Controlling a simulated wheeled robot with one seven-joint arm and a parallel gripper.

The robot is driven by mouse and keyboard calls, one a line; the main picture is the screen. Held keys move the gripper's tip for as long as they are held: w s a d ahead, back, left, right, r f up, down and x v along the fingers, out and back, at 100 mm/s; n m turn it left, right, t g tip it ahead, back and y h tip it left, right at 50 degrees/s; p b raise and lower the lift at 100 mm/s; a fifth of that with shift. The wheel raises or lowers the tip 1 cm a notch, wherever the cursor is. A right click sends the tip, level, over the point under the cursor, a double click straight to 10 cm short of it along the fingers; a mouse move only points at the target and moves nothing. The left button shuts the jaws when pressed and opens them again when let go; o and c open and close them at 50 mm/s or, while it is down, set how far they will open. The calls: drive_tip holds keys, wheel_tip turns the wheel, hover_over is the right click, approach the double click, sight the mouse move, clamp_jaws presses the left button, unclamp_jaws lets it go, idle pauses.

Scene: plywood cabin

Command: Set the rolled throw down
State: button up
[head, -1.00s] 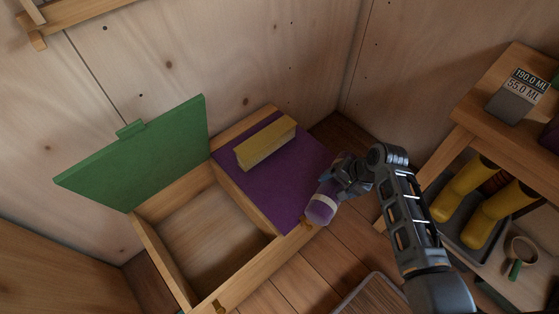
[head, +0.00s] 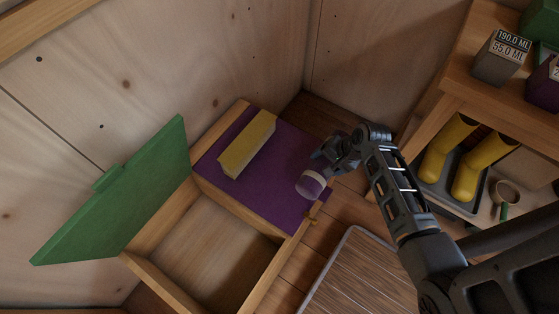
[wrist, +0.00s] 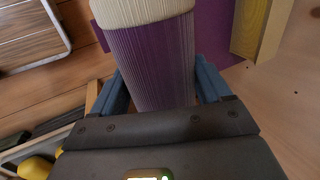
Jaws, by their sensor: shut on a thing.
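The rolled throw (head: 311,184) is a purple roll with a pale cream end. My gripper (head: 326,163) is shut on it and holds it over the right edge of the purple surface on the bench. In the wrist view the throw (wrist: 152,60) stands between the two blue fingers of my gripper (wrist: 165,88), its cream end away from the palm. Whether the throw touches the purple surface cannot be told.
The bench has an open bin (head: 201,252) with a raised green lid (head: 122,197). A yellow block (head: 247,145) lies on the purple pad (head: 262,192). A shelf at right holds yellow boots (head: 447,148), a mug (head: 505,194) and a grey box (head: 501,57). A slatted board (head: 362,277) lies in front.

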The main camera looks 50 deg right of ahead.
drive_tip(key=w+a+f, duration=0.1)
drive_tip(key=w+f, duration=0.1)
drive_tip(key=w, duration=0.1)
drive_tip(key=w+a+f, duration=0.1)
drive_tip(key=w+f, duration=0.1)
drive_tip(key=w, duration=0.1)
drive_tip(key=w+a+f, duration=0.1)
drive_tip(key=w, duration=0.2)
drive_tip(key=shift+w+f+b, duration=0.15)
drive_tip(key=shift+f+b, duration=0.2)
drive_tip(key=shift+f, duration=0.05)
drive_tip(key=shift+f+b, duration=0.35)
drive_tip(key=shift+f, duration=1.6)
drive_tip(key=shift+f, duration=0.2)
drive_tip(key=o, duration=1.2)
drive_tip(key=shift+r, duration=0.1)
